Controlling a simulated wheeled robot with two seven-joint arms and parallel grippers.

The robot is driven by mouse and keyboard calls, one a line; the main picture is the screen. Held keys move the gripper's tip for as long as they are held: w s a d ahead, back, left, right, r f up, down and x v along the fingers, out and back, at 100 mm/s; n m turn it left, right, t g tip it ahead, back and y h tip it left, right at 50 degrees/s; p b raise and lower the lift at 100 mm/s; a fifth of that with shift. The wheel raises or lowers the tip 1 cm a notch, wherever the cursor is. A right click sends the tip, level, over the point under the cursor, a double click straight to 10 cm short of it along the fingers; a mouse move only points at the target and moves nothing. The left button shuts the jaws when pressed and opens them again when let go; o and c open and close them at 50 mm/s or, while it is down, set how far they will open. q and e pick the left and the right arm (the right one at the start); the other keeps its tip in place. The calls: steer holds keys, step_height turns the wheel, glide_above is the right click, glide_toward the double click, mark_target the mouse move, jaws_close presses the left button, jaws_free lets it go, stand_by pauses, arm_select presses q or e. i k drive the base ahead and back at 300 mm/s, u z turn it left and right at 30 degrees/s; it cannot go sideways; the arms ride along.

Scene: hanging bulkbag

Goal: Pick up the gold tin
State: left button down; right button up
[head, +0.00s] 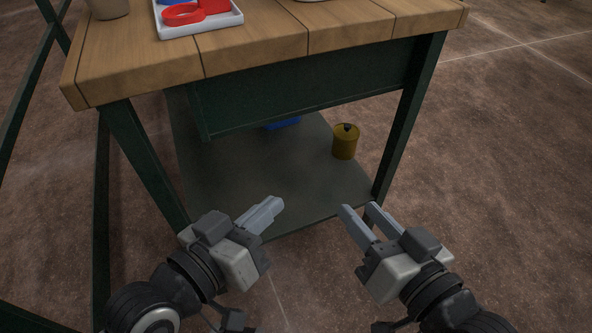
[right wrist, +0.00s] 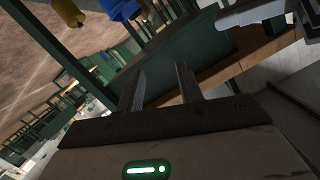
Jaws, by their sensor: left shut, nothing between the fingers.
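The gold tin (head: 345,143) stands upright on the low shelf (head: 290,175) under the workbench, near the right front leg. A dark knob shows on its top. It also shows at the top left of the right wrist view (right wrist: 68,12). My left gripper (head: 277,204) is shut and empty, in front of the bench and left of the tin. My right gripper (head: 357,208) is open and empty, in front of the shelf and nearer to me than the tin. Its two spread fingers also show in the right wrist view (right wrist: 160,85). Neither gripper touches the tin.
The wooden benchtop (head: 255,50) overhangs the shelf, with a green apron (head: 300,85) below it. Green legs (head: 405,120) flank the opening. A blue object (head: 282,123) sits deeper on the shelf. A white tray (head: 200,27) with red and blue things is on top. Floor at right is clear.

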mark_target(342, 150)
steer(key=z, duration=1.1)
steer(key=k, duration=0.25)
steer(key=u, duration=1.85)
steer(key=i, duration=0.7)
steer(key=u, duration=0.05)
